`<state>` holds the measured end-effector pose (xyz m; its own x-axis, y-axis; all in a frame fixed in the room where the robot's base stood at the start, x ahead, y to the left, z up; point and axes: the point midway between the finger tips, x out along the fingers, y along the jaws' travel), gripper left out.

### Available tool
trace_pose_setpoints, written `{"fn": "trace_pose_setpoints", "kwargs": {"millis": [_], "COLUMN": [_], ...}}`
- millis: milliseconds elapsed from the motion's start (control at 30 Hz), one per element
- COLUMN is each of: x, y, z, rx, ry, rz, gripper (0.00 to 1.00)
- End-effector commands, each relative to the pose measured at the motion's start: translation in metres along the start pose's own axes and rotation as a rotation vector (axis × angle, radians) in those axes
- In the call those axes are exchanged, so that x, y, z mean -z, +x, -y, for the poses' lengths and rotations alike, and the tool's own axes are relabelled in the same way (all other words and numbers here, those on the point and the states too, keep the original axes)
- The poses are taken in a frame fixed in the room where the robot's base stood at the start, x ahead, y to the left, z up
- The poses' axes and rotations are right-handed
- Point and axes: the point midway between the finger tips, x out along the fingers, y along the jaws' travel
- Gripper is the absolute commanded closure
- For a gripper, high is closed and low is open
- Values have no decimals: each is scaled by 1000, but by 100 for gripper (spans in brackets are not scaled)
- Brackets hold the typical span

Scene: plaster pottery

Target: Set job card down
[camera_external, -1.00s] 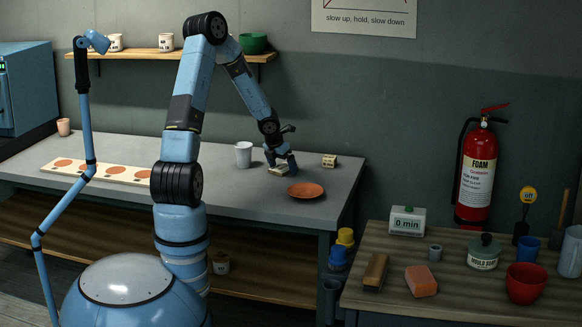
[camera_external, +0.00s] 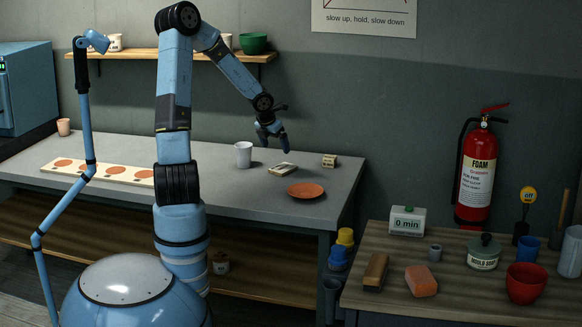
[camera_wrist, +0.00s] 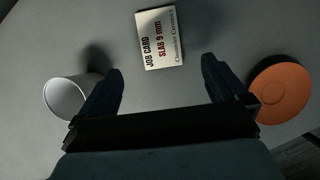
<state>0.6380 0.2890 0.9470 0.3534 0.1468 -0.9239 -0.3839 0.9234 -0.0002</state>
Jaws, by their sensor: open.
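The job card (camera_external: 283,169), a pale card with dark and red print, lies on the grey bench (camera_external: 225,196) between the white cup and the orange saucer. In the wrist view the card (camera_wrist: 159,38) lies beyond my fingertips, its print reading "JOB CARD SLAB 9 mm". My gripper (camera_external: 274,150) is open and empty, above the bench and apart from the card. In the wrist view the two dark fingers of my gripper (camera_wrist: 162,76) stand wide apart with only bench top between them.
A white cup (camera_external: 243,155) stands left of the card; an orange saucer (camera_external: 306,190) lies to its right, nearer the front edge. A small labelled block (camera_external: 329,161) sits at the back right. A board with orange discs (camera_external: 99,172) lies at the left.

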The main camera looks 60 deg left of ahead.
Motion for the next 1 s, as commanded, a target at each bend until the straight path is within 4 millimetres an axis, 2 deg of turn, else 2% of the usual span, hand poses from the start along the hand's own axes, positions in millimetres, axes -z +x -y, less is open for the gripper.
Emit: {"fn": "trace_pose_setpoints", "kwargs": {"millis": [233, 667, 833, 1000], "x": [0, 1, 10, 23], "y": [-16, -24, -43, -76], "z": [-1, 5, 27, 54], "rx": [-1, -12, -73, -151], "ry": [-1, -27, -197, -474], "rz": [0, -6, -21, -6], "gripper": [1, 1, 1, 1]}}
